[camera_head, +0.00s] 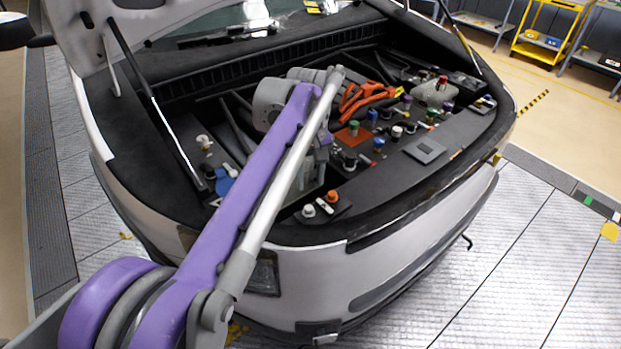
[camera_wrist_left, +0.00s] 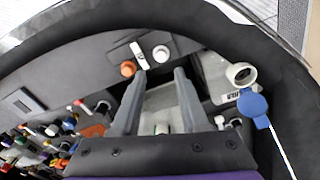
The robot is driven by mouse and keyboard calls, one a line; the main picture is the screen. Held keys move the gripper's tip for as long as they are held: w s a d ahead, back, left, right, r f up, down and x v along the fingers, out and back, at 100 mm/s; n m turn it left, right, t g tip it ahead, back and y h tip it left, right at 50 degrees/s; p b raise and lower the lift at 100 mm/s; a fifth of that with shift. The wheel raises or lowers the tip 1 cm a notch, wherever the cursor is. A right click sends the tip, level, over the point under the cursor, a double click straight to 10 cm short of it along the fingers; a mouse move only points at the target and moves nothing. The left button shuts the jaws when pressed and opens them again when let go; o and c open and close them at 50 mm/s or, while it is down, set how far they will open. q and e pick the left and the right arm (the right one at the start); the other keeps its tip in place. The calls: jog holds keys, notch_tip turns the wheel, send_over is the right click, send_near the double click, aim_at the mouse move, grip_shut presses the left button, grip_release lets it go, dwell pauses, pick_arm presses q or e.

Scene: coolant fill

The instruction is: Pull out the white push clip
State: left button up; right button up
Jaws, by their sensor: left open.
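A white round-topped piece (camera_head: 308,210), which looks like the white push clip, stands on a dark panel near the front edge of the engine bay. In the left wrist view, this white piece (camera_wrist_left: 161,53) is just beyond the fingertips, beside a white strip-shaped part (camera_wrist_left: 139,55) and an orange cap (camera_wrist_left: 128,68). My left gripper (camera_head: 312,180) hangs over the bay, partly hidden by my arm. In the wrist view, the left gripper (camera_wrist_left: 160,73) has its two fingers spread with nothing held between them. My right gripper is not in view.
Several coloured caps and connectors crowd the bay to the right, with orange cables (camera_head: 365,98) behind. A blue cap (camera_head: 225,180) and a white filler neck (camera_wrist_left: 241,74) stand at the left side. The bay's front rim and a prop rod (camera_head: 158,110) border the space.

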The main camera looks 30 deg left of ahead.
aim_at(309, 207)
pick_arm(q)
jog(key=shift+n, duration=0.4)
jog(key=f, duration=0.3)
jog(key=f+b, duration=0.1)
jog(key=f, duration=0.3)
jog(key=w+a+f, duration=0.1)
jog(key=f, duration=0.2)
jog(key=shift+f, duration=0.4)
grip_shut()
jog(key=shift+c, duration=1.8)
grip_release()
grip_shut()
jog(key=shift+r, duration=0.35)
